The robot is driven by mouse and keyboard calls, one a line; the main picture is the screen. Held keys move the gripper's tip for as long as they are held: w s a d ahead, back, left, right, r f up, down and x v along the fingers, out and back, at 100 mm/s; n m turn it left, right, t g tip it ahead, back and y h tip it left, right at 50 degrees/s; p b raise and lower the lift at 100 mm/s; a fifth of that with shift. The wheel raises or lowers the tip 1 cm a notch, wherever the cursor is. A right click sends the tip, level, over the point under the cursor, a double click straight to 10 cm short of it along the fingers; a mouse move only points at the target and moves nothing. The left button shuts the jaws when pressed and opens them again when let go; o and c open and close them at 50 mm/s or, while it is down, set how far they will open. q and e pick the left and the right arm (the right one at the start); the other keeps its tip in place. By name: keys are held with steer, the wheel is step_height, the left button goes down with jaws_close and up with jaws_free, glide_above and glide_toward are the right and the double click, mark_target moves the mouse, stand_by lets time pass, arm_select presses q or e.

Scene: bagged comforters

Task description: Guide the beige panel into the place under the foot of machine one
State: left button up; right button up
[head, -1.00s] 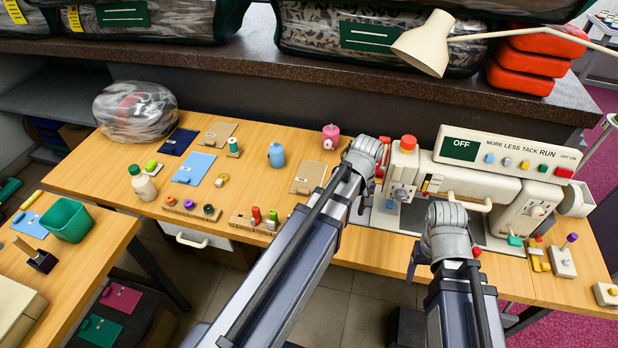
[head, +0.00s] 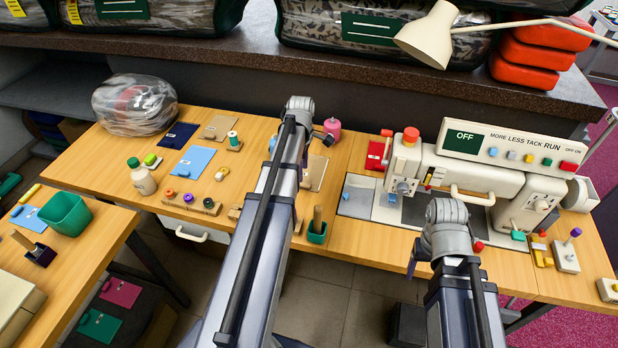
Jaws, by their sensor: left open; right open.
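A beige panel (head: 319,170) lies on the wooden table left of the machine, partly hidden behind my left arm. Another tan panel (head: 217,128) lies further back left. The white sewing machine (head: 470,180) stands at the right with its display reading OFF; which part is its foot is too small to tell. My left gripper (head: 298,108) is over the table's back edge, above and left of the beige panel, open, its fingers mostly hidden. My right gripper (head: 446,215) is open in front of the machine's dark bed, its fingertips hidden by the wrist. Neither holds anything visible.
A red pad (head: 376,154) and a grey-blue plate (head: 357,195) are left of the machine. A green cup (head: 316,233) stands at the front edge. A lamp (head: 428,35) overhangs the back shelf.

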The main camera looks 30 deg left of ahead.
mark_target(303, 183)
arm_select(q)
steer(key=shift+d+f+b, duration=0.15)
steer(key=shift+f+b, duration=2.45)
steer(key=shift+f, duration=0.3)
steer(key=shift+r, duration=0.1)
jaws_close()
